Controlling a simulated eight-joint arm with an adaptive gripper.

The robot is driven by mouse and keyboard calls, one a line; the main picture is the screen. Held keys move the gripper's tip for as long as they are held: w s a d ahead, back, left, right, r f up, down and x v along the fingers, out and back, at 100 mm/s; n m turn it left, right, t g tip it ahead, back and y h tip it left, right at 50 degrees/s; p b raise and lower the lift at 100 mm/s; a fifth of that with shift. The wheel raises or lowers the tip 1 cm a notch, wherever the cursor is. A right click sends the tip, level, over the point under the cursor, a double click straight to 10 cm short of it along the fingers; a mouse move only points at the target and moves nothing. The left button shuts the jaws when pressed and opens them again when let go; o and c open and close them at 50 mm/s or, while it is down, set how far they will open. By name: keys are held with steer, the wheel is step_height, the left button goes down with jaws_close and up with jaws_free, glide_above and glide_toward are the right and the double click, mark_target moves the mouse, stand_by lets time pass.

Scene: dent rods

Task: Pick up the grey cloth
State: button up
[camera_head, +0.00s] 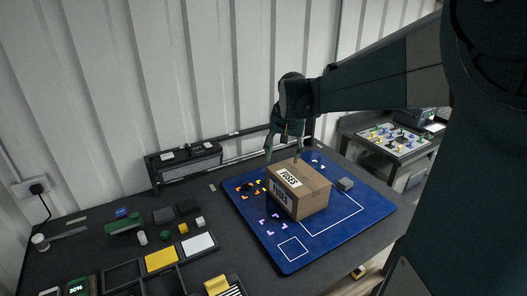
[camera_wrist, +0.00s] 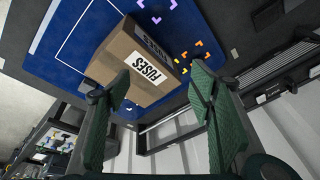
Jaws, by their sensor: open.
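A small grey item (camera_head: 345,184), which looks like the grey cloth, lies on the blue mat (camera_head: 350,212) just right of a cardboard box. It is too small to make out its folds, and I cannot pick it out in the wrist view. My gripper (camera_head: 283,154) points down above the back of the box, left of the grey item and apart from it. In the wrist view my gripper (camera_wrist: 156,72) has its two green fingers spread wide with nothing between the tips.
The cardboard box (camera_head: 312,200) marked FUSES stands on the mat, between my gripper and much of the mat. It also shows in the wrist view (camera_wrist: 112,62). Small orange and purple corner marks lie left of it. A compartment tray (camera_head: 125,272) is at the front left.

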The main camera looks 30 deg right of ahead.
steer(key=w+d+f+m+g, duration=0.1)
steer(key=w+d+f, duration=0.1)
steer(key=d, duration=0.4)
steer(key=w+d+f+m, duration=0.1)
steer(key=w+d+f, duration=0.1)
steer(key=d, duration=0.4)
steer(key=m+g+y+p, duration=0.1)
steer(key=m+g+p, duration=0.1)
steer(key=m, duration=0.4)
glide_above(346, 182)
steer(key=f, duration=1.3)
steer(key=w+f, duration=0.1)
steer(key=f, duration=0.6)
steer(key=shift+f, duration=0.2)
steer(key=shift+s+d+f, duration=0.1)
steer(key=shift+s+f, duration=0.05)
steer(key=shift+f, duration=1.3)
steer(key=shift+f, duration=0.15)
steer(key=shift+s+f, duration=0.15)
steer(key=shift+f, duration=2.3)
